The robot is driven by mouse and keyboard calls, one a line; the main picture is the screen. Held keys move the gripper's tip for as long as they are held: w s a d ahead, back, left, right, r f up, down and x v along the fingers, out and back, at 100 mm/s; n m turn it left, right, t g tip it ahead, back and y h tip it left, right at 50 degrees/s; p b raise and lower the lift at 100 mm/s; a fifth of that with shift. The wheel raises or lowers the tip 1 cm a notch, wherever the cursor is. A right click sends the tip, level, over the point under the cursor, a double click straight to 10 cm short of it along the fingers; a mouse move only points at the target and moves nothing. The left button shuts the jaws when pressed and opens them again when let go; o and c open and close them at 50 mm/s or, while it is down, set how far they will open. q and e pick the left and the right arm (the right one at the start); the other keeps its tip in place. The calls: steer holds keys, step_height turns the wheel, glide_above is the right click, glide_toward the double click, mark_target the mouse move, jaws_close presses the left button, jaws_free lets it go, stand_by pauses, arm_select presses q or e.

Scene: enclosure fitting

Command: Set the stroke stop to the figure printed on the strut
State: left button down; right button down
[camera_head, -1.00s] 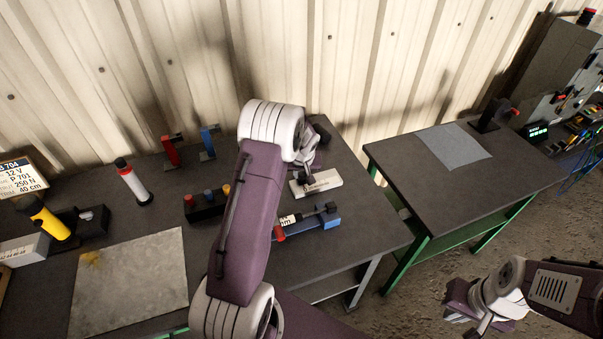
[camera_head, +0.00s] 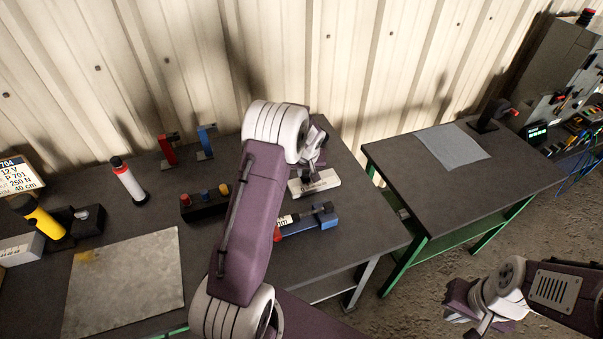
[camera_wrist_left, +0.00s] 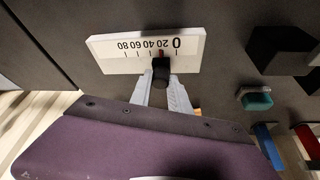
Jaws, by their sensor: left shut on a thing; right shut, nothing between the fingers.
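The stroke stop is a white scale block (camera_wrist_left: 105,55) marked 0, 20, 40, 60, 80, with a black knob (camera_wrist_left: 161,82) on a slider. It also shows in the head view (camera_head: 322,184). The slider's red mark stands at about 20. My left gripper (camera_wrist_left: 163,84) is shut on the knob; the fingers lie either side of it. What I take for the strut (camera_head: 322,216), a blue-and-red piece, lies in front of the block. Its white label ends in "m"; the figure is partly hidden by my arm and unreadable. My right gripper (camera_head: 484,325) is shut and empty, low at the right.
A black holder (camera_head: 198,208) with coloured knobs, a white cylinder (camera_head: 129,181), a yellow cylinder (camera_head: 42,219) and a grey plate (camera_head: 125,285) share the table. A second table (camera_head: 450,190) stands right.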

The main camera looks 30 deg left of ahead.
arm_select(q)
steer(key=shift+w+d, duration=0.8)
steer(key=shift+w, duration=0.05)
steer(key=c, duration=1.2)
jaws_free()
steer(key=shift+s+a, duration=0.35)
steer(key=shift+c, duration=0.2)
steer(key=shift+w+d, duration=0.15)
steer(key=v, duration=0.9)
steer(key=shift+b, duration=0.45)
steer(key=shift+d, duration=0.15)
steer(key=s+d+r+m+h, duration=0.1)
steer(key=s+d+r+m, duration=0.1)
steer(key=s+d, duration=0.65)
steer(key=s+d+f+m+g, duration=0.1)
steer(key=s+f+m, duration=0.1)
steer(key=s, duration=0.5)
steer(key=s+d+f+m+g+h, duration=0.1)
steer(key=s+d+f+m, duration=0.1)
steer(key=s, duration=0.6)
steer(key=shift+d+f+g, duration=0.15)
steer(key=shift+f+g, duration=0.15)
steer(key=shift+f, duration=0.55)
